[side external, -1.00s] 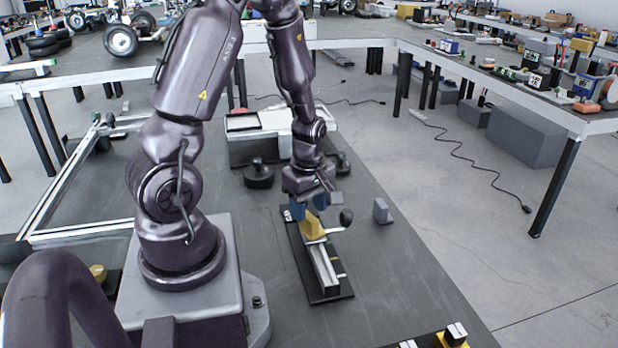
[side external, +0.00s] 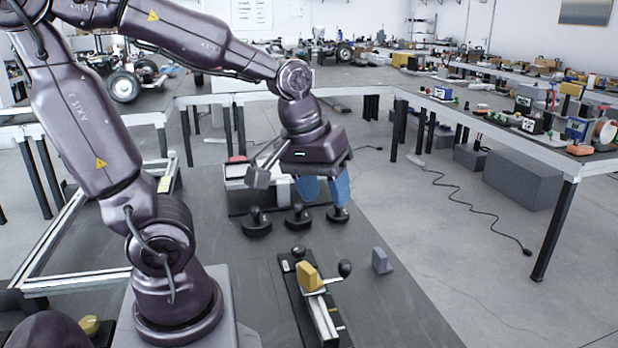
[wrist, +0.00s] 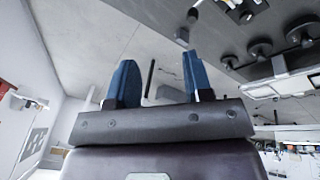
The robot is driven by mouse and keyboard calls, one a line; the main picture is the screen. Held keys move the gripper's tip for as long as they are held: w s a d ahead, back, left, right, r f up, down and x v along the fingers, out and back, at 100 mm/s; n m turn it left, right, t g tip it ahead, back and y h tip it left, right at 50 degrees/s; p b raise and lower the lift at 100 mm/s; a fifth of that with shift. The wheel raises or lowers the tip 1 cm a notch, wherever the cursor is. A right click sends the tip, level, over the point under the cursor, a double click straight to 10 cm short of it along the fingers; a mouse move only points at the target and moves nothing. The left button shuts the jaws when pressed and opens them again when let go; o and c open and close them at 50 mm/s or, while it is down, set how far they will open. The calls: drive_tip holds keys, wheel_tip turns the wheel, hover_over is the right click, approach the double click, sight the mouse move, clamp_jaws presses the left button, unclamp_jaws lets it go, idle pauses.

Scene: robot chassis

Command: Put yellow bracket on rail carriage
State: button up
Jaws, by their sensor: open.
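The yellow bracket (side external: 308,277) stands upright at the far end of the dark-based rail (side external: 322,316). It appears to rest on the rail carriage, though the carriage under it is mostly hidden and I cannot tell how well it is seated. My gripper (side external: 328,198) is raised above and behind the rail, clear of the bracket. Its two blue fingers are spread and empty; they also show apart in the wrist view (wrist: 160,60).
A lever with a black knob (side external: 345,268) is right beside the bracket. A grey block (side external: 381,261) stands farther right. Several black knobbed pieces (side external: 298,217) stand behind the rail, below my gripper. The mat right of the rail is largely clear.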

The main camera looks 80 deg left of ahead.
drive_tip(key=s+d+r+m+t, duration=0.2)
drive_tip(key=s+d+r+m, duration=0.1)
drive_tip(key=m, duration=0.5)
drive_tip(key=shift+s+d+r+m, duration=0.3)
drive_tip(key=shift+d+r, duration=0.6)
